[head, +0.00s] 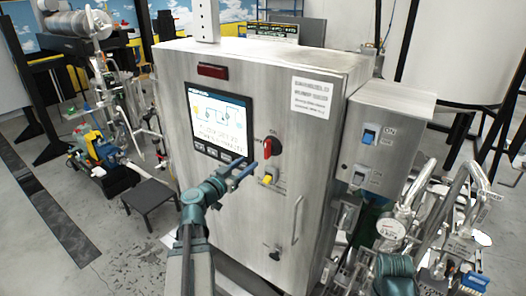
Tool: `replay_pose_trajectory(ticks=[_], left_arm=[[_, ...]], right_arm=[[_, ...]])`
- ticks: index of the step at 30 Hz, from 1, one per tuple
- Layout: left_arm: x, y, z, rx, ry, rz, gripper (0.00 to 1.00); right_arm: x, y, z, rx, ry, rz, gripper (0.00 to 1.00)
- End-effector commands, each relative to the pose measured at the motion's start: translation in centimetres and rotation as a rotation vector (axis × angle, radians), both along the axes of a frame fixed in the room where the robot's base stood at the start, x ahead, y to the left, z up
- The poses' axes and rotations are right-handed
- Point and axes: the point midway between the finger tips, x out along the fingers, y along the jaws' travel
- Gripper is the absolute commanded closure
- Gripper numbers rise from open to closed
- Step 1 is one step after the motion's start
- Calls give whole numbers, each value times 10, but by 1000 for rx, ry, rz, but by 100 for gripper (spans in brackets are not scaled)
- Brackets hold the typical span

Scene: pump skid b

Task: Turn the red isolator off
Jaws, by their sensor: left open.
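The red isolator (268,148) is a red knob with a dark side on the front door of the steel cabinet, right of the screen. Its red handle looks roughly upright. Small labels beside and above it are too small to read surely. My left gripper (249,167) is open and empty, in front of the door. Its two dark blue fingers point up and right, with the tips just below and left of the isolator. A gap shows between tips and knob in the picture; the depth is hard to judge. My right gripper is not in view.
A yellow switch (267,179) sits just below the isolator, close to the fingers. The screen (220,120) is left of it, the door handle (297,220) lower right.

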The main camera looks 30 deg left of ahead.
Motion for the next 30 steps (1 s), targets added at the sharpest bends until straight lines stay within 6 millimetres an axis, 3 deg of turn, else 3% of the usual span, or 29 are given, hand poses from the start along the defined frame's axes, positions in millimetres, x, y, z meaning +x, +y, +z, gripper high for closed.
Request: replay_pose_trajectory(ticks=[3,12,19,29,30], left_arm=[[30,-1,0,0,0,-3,50],[81,-6,0,0,1,-3,50],[97,-8,0,0,1,-2,50],[99,-8,0,0,1,-1,50],[99,-8,0,0,1,-1,54]], right_arm=[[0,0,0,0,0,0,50],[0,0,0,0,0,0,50],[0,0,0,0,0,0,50],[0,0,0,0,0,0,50],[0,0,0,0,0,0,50]])
